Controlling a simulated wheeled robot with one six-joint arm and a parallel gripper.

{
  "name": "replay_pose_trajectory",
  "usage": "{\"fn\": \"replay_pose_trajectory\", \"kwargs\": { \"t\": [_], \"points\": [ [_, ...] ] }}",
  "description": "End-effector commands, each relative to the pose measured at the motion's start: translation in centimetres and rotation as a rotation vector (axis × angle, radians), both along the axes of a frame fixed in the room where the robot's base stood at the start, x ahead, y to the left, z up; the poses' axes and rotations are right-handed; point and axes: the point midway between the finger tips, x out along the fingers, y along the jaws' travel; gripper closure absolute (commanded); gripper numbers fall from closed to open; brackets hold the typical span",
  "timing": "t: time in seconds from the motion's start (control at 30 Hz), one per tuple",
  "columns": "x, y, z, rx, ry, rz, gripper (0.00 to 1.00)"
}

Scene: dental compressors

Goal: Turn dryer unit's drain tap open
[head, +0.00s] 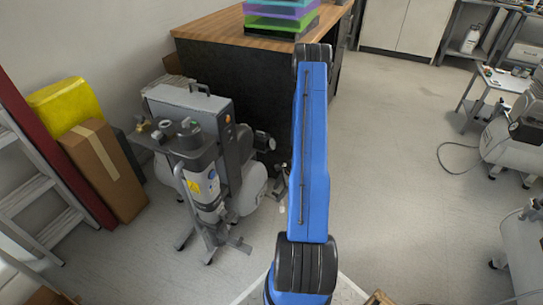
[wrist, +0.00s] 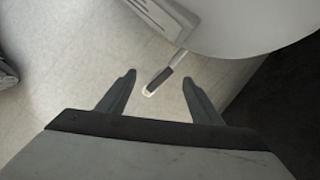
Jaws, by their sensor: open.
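In the wrist view, my gripper (wrist: 160,78) is open, with its two dark fingers apart. A small lever (wrist: 164,80) with a dark grip and a pale tip shows between the fingertips, looking like the drain tap's handle. It slants up to the right toward the underside of a pale rounded tank (wrist: 235,20). I cannot tell whether the fingers touch it. In the head view, the grey compressor with its dryer unit (head: 205,190) stands left of my blue arm. My gripper cannot be made out there, and the tap is not clear.
A wooden-topped dark cabinet (head: 230,35) stands behind the compressor. A cardboard box (head: 105,170), a yellow package (head: 68,105) and a ladder (head: 30,180) stand at the left. Other machines (head: 510,150) stand at the right. The floor (head: 400,180) between is mostly clear.

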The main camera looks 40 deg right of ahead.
Motion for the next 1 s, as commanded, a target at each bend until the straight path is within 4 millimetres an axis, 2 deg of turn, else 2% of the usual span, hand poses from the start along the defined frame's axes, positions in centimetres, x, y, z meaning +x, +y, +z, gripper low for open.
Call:
{"fn": "replay_pose_trajectory", "kwargs": {
  "t": [1.0],
  "points": [
    [-0.36, 0.42, -0.01, -0.001, 0.001, -0.505, 0.41]
  ]
}}
